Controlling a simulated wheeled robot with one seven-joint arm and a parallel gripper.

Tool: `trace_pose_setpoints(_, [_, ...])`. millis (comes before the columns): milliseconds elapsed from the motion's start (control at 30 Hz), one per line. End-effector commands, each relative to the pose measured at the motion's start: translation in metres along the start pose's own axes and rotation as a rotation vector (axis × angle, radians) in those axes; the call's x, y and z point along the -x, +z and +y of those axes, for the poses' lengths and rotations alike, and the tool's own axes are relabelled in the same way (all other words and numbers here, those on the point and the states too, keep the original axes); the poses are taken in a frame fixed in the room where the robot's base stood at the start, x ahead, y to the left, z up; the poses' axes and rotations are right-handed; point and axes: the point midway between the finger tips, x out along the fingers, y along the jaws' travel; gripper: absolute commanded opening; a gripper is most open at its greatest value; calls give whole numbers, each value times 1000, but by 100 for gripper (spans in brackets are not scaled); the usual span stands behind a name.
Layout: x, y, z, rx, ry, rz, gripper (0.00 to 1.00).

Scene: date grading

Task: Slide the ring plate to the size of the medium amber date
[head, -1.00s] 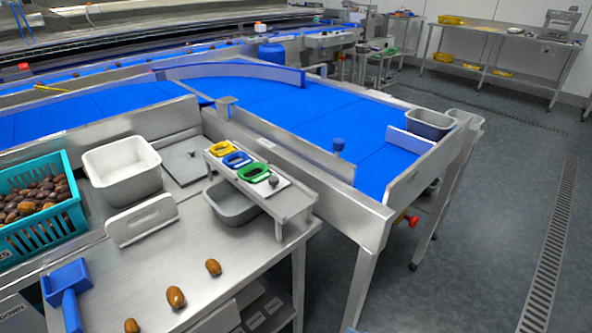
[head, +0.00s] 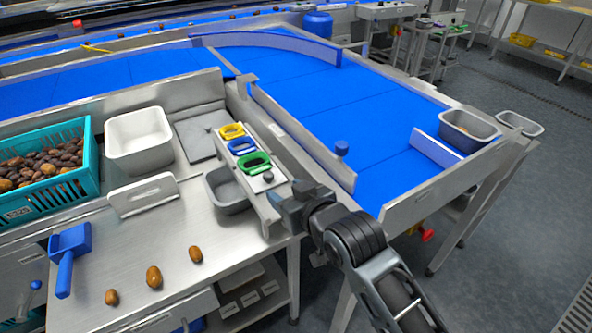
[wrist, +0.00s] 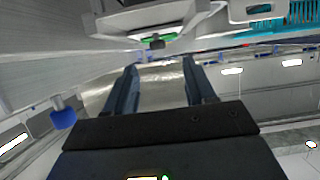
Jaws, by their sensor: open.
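The ring plate (head: 263,178) lies on a raised metal stand (head: 266,205), with a yellow ring (head: 231,131), a blue ring (head: 241,146) and a green ring (head: 254,162) in a row. A grey knob (head: 268,177) stands at its near end; it also shows in the wrist view (wrist: 157,44). My gripper (wrist: 160,82) is open and empty, at the stand's near right end, apart from the knob. Three brown dates lie on the table: one at left (head: 112,297), a larger-looking middle one (head: 153,276) and an amber one at right (head: 195,254).
A grey bin (head: 228,203) sits beside and partly under the stand. A white tub (head: 110,152), a teal crate (head: 95,190) of dates and a blue scoop (head: 66,262) are to the left. The blue conveyor's metal side wall (head: 300,165) runs close on the right.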

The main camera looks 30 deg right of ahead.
Motion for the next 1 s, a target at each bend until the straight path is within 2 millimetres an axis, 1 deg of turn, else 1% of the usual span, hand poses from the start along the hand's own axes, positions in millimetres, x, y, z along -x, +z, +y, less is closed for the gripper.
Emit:
trace_pose_setpoints(33, [-3,-5,-1,-2,-1,0,55])
trace_pose_setpoints(67, [-5,-7,-1,-3,-2,-1,55])
trace_pose_setpoints(233, [-19,-8,-2,-4,-2,-4,55])
trace_pose_setpoints(500, [-60,-8,-2,-4,-1,-3,55])
trace_pose_setpoints(600, [-72,-8,-1,-4,-1,-3,55])
trace_pose_setpoints(800, [-83,-7,-2,-2,-1,-2,55])
trace_pose_setpoints(1000, [-83,-7,-1,-3,-1,-2,55])
